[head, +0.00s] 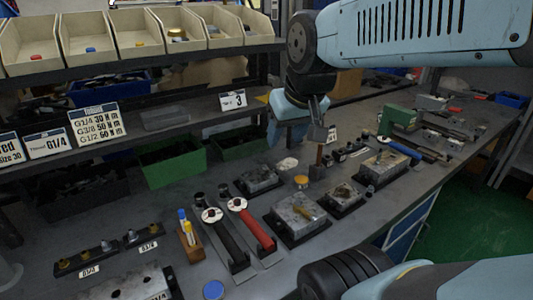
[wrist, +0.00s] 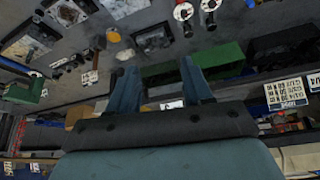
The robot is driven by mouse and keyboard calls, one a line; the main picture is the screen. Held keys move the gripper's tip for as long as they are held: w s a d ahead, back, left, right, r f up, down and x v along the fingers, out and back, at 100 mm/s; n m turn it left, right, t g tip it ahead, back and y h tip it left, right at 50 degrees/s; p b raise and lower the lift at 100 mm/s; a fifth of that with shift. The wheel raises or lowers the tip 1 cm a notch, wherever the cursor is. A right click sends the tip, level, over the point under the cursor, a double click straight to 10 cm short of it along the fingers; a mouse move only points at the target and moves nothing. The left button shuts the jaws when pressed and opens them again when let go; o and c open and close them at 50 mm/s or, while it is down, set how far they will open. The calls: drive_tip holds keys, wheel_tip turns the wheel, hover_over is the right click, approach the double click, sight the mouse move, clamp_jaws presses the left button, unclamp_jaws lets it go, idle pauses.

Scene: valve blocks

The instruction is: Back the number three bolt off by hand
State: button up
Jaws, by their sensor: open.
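Several metal valve blocks sit on dark bases along the bench. One block (head: 298,212) lies at the middle front, with others behind it (head: 260,180), to its right (head: 345,193) and further right (head: 385,163). A small brass-coloured part lies on or beside the middle front block. I cannot tell which bolt is number three. A card marked 3 (head: 234,99) hangs on the shelf edge. My gripper shows in the wrist view (wrist: 158,68), with two blue fingers apart and nothing between them.
A red-handled wrench (head: 252,224) and a black-handled one (head: 226,240) lie left of the blocks. A rack of fittings (head: 108,250) stands at left. Green bins (head: 170,165) and a shelf with cream trays (head: 90,40) line the back. A green-topped device (head: 398,115) stands at right.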

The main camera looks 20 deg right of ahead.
drive_tip(key=w+d+f, duration=0.2)
drive_tip(key=w+f, duration=0.1)
drive_tip(key=w, duration=0.3)
drive_tip(key=w+d+f, duration=0.1)
drive_tip(key=w+f, duration=0.2)
drive_tip(key=w, duration=0.3)
drive_tip(key=g, duration=0.1)
approach(273, 173)
drive_tip(key=shift+m, duration=0.3)
drive_tip(key=shift+x, duration=3.9)
drive_tip(key=shift+w+a, duration=0.1)
drive_tip(key=shift+w, duration=0.05)
clamp_jaws()
drive_tip(key=shift+d+n+y, duration=0.2)
drive_tip(key=shift+n+y, duration=0.6)
drive_tip(key=shift+n, duration=1.4)
